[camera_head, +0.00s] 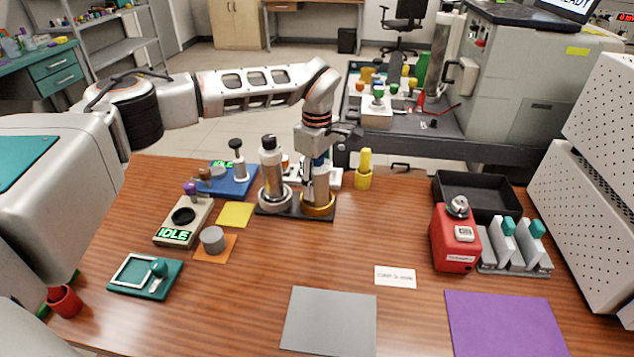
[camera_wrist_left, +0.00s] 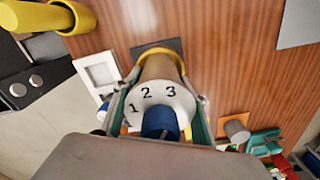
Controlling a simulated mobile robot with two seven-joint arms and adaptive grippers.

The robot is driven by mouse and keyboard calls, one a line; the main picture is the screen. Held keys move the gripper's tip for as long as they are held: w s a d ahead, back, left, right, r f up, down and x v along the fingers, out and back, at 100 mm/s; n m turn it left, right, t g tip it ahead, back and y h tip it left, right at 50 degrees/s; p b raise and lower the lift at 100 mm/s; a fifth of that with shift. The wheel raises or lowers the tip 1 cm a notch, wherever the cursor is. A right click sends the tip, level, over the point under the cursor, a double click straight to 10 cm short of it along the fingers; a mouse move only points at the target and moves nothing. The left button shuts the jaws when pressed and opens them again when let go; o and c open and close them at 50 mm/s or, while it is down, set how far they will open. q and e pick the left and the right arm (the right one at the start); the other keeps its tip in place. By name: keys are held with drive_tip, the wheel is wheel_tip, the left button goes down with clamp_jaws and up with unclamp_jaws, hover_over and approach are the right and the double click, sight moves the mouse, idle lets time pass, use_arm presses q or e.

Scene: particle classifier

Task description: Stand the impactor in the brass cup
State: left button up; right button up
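The impactor is a cylinder with a white top marked 1, 2, 3 and a blue knob (camera_wrist_left: 160,122); its grey-brown body (camera_head: 318,182) is upright in the head view. Its lower end is within the outline of the brass cup (camera_head: 318,209), whose rim (camera_wrist_left: 155,50) also shows in the left wrist view. Whether it is fully seated I cannot tell. My left gripper (camera_head: 320,160) comes from above, with its fingers against both sides of the impactor's top. My right gripper is not in view.
A yellow holder (camera_head: 363,178) is close right. A blue tray (camera_head: 236,185) and a device reading IDLE (camera_head: 183,222) are left.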

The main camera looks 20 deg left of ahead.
use_arm(q)
drive_tip(key=o, duration=0.4)
drive_tip(key=shift+o, duration=0.2)
wheel_tip(320, 180, up, 12)
drive_tip(key=shift+r+p, duration=0.15)
drive_tip(key=shift+p, duration=0.8)
